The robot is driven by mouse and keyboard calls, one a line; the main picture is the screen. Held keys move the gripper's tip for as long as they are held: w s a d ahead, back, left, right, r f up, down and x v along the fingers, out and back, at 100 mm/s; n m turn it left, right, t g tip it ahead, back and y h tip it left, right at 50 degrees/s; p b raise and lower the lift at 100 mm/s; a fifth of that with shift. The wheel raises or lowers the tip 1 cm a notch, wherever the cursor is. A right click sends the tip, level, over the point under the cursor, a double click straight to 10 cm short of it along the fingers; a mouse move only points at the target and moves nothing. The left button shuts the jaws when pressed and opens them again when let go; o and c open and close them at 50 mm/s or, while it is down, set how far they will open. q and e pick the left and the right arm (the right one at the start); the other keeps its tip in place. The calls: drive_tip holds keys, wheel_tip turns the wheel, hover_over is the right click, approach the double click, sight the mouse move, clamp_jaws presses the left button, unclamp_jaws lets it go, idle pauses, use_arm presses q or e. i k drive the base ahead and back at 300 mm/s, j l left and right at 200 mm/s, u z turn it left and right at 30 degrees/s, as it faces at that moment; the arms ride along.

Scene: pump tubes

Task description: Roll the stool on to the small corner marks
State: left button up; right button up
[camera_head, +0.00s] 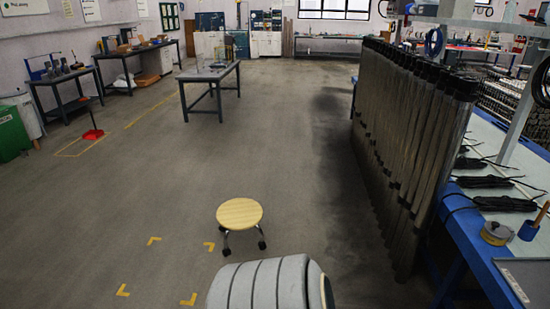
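The stool (239,214) has a round yellow wooden seat and dark legs on casters. It stands upright on the floor near the bottom centre. The small yellow corner marks lie to its left: far left (153,240), far right (209,246), near left (123,290) and near right (189,300). The stool stands outside them, to the right, with its left caster close to the far right mark. The space between the marks is bare floor. Neither gripper is in view.
A rack of long dark tubes (400,150) and a blue-edged bench (480,250) line the right side. A grey table (210,72) stands farther back. A red dustpan (93,134) lies by a larger yellow floor outline at left. Floor left of the stool is clear.

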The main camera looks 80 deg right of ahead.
sight(239, 214)
drive_tip(key=z, duration=2.5)
drive_tip(key=i+l, duration=0.1)
drive_tip(key=i, duration=0.3)
drive_tip(key=i+l+z, duration=0.1)
drive_tip(key=i, duration=0.35)
